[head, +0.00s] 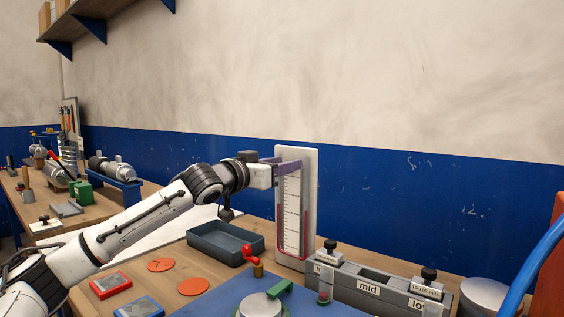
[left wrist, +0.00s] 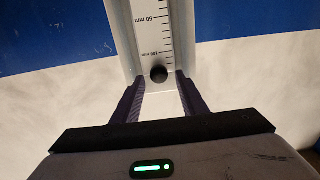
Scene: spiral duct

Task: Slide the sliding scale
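The sliding scale is an upright pale board with a ruled white strip (head: 291,215), standing at the back of the table in the head view. In the left wrist view its strip (left wrist: 152,35) shows millimetre marks, with a round black knob (left wrist: 158,74) near the end mark. My left gripper (head: 288,163) is at the upper part of the scale in the head view. In the left wrist view its two dark fingers (left wrist: 160,88) are apart, one on each side of the knob, with visible gaps. The knob is hidden in the head view. My right gripper is not in view.
A grey tray (head: 226,252) lies left of the scale. A grey block labelled "mid" (head: 368,288) with black-knobbed pieces stands in front to the right. A red-handled valve (head: 250,254) and orange discs (head: 193,286) lie nearby. The blue and white wall is close behind.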

